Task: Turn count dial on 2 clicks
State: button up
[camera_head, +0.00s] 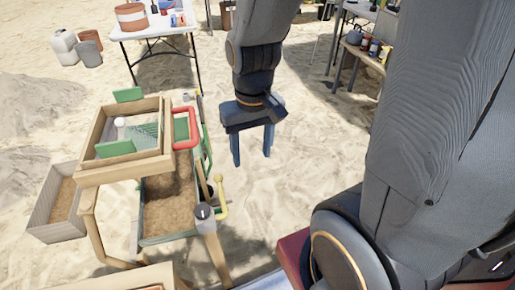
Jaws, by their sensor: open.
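A grey round knob (204,213) sits on top of a wooden post at the front right corner of the sorting stand; it looks like the count dial, but its markings are too small to read. My gripper (252,150) hangs with its fingers pointing down, open and empty, over the sand to the right of the stand. It is apart from the knob, up and to the right of it in the picture. Nothing hides the top of the knob.
A yellow lever (221,197) stands right beside the knob. The stand carries a wooden sieve box (88,160) with a red handle (194,128), above a sand-filled tray. A grey-walled crate (41,215) stands at left. A white table (137,29) is behind. Sand right of the stand is clear.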

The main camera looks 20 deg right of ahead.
aim_at(202, 211)
jog(key=k, duration=1)
jog(key=z, duration=1.3)
jog(key=i, duration=1)
jog(key=u, duration=2.55)
